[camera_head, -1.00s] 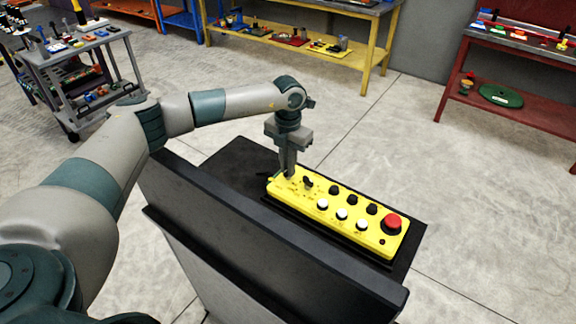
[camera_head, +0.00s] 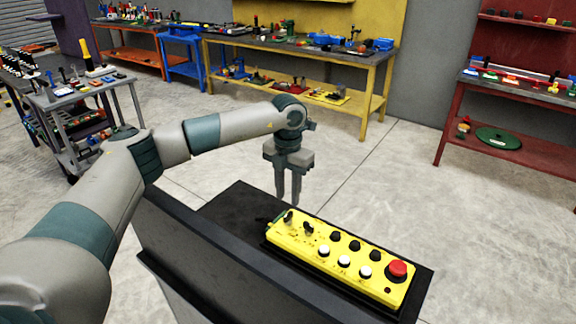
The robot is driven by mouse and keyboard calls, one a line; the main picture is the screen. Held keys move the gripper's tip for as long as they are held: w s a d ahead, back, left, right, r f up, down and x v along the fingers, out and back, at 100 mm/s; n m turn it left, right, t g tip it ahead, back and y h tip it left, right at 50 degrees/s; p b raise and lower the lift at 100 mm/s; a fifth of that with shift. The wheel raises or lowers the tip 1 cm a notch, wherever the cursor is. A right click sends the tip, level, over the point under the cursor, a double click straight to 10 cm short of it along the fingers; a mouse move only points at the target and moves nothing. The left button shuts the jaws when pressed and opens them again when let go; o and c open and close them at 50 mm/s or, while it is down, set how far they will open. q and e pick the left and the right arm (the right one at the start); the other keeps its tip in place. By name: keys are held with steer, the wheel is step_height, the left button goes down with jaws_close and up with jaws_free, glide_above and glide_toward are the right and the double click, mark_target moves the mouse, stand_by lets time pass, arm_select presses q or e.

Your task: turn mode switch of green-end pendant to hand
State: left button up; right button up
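The yellow pendant (camera_head: 340,262) lies on the black top of a stand. A thin green edge (camera_head: 276,224) shows at its left end. Near that end are two black switch knobs, a left one (camera_head: 288,216) and a right one (camera_head: 308,229); their labels are too small to read, so I cannot tell which setting they show. My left gripper (camera_head: 288,198) points down, empty, just above and behind the left knob, apart from the pendant. Its two fingers show a narrow gap. My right gripper is not in view.
The pendant also has several black and white buttons and a red button (camera_head: 397,270) at its right end. The black stand top (camera_head: 236,208) is clear at left. A tool cart (camera_head: 85,90), a yellow bench (camera_head: 375,90) and a red bench (camera_head: 460,110) stand farther back.

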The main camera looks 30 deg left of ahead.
arm_select(q)
step_height(320, 180, up, 11)
steer(key=b, duration=0.3)
stand_by(0.5)
